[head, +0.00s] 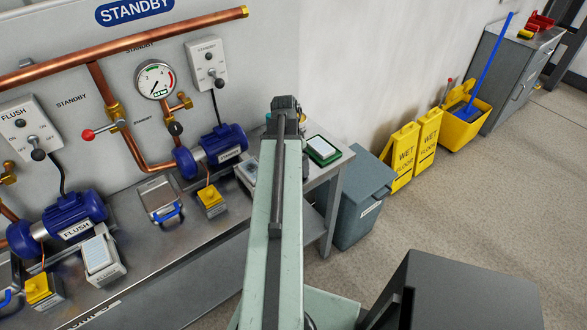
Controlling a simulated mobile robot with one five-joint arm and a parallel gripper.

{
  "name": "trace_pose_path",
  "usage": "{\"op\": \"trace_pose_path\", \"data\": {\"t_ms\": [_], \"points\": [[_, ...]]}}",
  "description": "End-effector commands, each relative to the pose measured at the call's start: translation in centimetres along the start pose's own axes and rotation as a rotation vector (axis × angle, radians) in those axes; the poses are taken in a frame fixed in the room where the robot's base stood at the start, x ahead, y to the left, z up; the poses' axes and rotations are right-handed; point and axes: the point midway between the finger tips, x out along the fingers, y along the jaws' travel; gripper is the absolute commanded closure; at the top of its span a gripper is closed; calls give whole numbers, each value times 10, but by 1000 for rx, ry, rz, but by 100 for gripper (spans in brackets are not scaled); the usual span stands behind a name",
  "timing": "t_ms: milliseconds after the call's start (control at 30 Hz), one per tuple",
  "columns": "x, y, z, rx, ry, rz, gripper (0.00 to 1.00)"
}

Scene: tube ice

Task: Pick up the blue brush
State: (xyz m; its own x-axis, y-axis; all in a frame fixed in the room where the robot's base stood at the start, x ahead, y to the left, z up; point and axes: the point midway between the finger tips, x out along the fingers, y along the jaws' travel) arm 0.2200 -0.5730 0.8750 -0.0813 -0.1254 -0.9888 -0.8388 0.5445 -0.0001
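No object is plainly recognisable as a blue brush. A long blue handle (490,65) stands tilted in a yellow bucket (466,120) at the upper right, with a blue part at its lower end; it may be a brush or a mop. My arm reaches up the middle of the head view, and the dark end with my gripper (285,104) is over the far end of the steel bench, well left of the bucket. The fingers cannot be made out, and nothing is seen held.
The steel bench (215,255) holds blue pumps (212,148), a blue-handled metal item (160,200) and a green-framed device (323,150). A grey bin (360,205), yellow wet-floor signs (404,155) and a grey cabinet (512,75) line the wall. The floor at right is clear beyond a dark box (460,295).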

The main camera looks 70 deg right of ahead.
Motion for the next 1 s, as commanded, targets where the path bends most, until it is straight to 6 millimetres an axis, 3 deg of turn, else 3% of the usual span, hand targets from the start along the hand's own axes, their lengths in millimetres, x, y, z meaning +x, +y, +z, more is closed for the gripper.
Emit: {"op": "trace_pose_path", "data": {"t_ms": [133, 167, 333, 667, 867, 1000], "points": [[-2, 0, 0, -1, 0, 0, 0], [-2, 0, 0, -1, 0, 0, 6], [-2, 0, 0, -1, 0, 0, 53], [-9, 0, 0, -2, 0, 0, 54], [-40, -1, -5, -2, 0, 0, 54], [-71, -1, -10, -3, 0, 0, 54]]}}
